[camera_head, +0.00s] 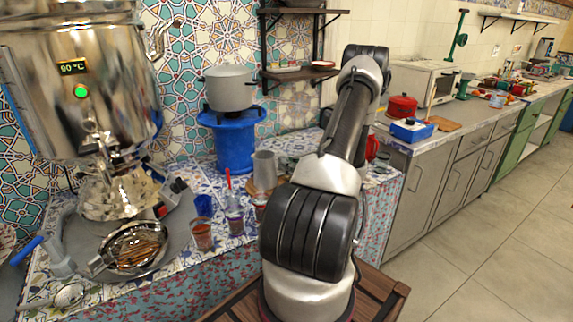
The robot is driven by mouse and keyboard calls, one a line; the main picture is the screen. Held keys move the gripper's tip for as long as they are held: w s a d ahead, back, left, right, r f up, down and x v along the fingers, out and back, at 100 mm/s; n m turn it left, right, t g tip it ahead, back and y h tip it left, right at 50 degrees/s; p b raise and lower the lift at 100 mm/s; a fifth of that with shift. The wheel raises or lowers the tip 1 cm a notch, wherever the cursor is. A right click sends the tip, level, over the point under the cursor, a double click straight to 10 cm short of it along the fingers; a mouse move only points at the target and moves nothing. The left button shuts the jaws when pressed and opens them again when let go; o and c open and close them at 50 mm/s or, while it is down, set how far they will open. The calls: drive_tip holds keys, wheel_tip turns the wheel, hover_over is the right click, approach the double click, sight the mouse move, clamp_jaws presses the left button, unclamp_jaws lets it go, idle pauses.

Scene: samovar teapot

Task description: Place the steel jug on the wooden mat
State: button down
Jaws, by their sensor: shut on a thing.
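The steel jug (265,171) is a plain grey cylinder, upright, on the tiled counter side left of my arm. A brown edge of the wooden mat (251,187) shows beside the jug's base. The jug's bottom overlaps the mat in this view, and I cannot tell whether it rests on it or is held just above. My arm rises in front and bends away at the top. It covers the area right of the jug, and my gripper is hidden behind it.
A large samovar (100,100) stands at left, with a strainer pan (133,248) before it. Tea glasses (202,236) and a blue cup (204,205) stand left of the jug. A pot (229,88) on a blue stand (234,140) is behind. Open floor lies right.

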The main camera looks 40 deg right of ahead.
drive_tip(key=c, duration=1.5)
unclamp_jaws()
